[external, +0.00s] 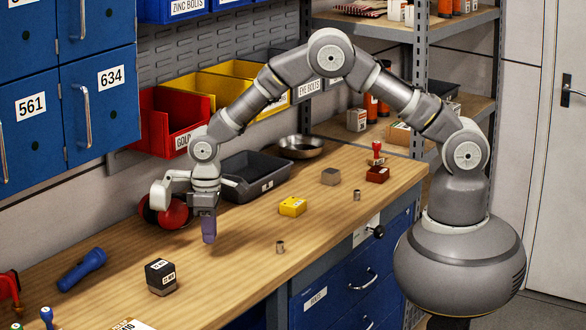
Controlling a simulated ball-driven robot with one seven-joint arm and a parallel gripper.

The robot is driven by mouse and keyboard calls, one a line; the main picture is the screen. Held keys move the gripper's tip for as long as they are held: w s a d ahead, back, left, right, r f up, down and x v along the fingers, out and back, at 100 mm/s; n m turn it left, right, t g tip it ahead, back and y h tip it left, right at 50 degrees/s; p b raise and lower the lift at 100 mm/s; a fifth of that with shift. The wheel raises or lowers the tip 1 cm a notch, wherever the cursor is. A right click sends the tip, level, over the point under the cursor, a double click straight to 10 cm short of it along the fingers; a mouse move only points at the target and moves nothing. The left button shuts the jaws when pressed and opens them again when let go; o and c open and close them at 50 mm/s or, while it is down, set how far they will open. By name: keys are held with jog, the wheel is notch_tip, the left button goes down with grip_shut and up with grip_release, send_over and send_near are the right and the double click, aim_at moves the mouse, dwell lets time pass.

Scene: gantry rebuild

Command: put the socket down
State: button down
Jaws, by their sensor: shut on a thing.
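My gripper (207,208) points down over the left-middle part of the workbench (245,225). It is shut on a purple piece (209,230), long and rounded at its lower end. I cannot tell for sure that this is the socket, and its upper part is hidden by the fingers. Its lower end is close to the bench top; whether it touches is not clear. Two small metal cylinders that look like sockets stand on the bench: one near the front edge (280,247), one farther right (357,195).
A dark tray (255,182) and a metal bowl (300,147) are behind. A black box (160,277) and a blue torch (82,270) lie left. Bench in front is clear.

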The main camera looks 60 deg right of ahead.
aim_at(191, 256)
jog(key=w+a, duration=0.1)
jog(key=w, duration=0.1)
jog(key=w+a, duration=0.1)
jog(key=w, duration=0.1)
jog(key=shift+a+f, duration=0.2)
jog(key=shift+a, duration=0.1)
jog(key=shift+w+f+b, duration=0.15)
jog(key=shift+f+b, duration=0.1)
jog(key=shift+b, duration=0.05)
jog(key=shift+f+b, duration=0.35)
jog(key=shift+f, duration=1.1)
jog(key=shift+f, duration=0.15)
jog(key=c, duration=1.1)
grip_release()
jog(key=shift+a, duration=0.1)
notch_tip(191, 256, up, 12)
jog(key=p, duration=0.2)
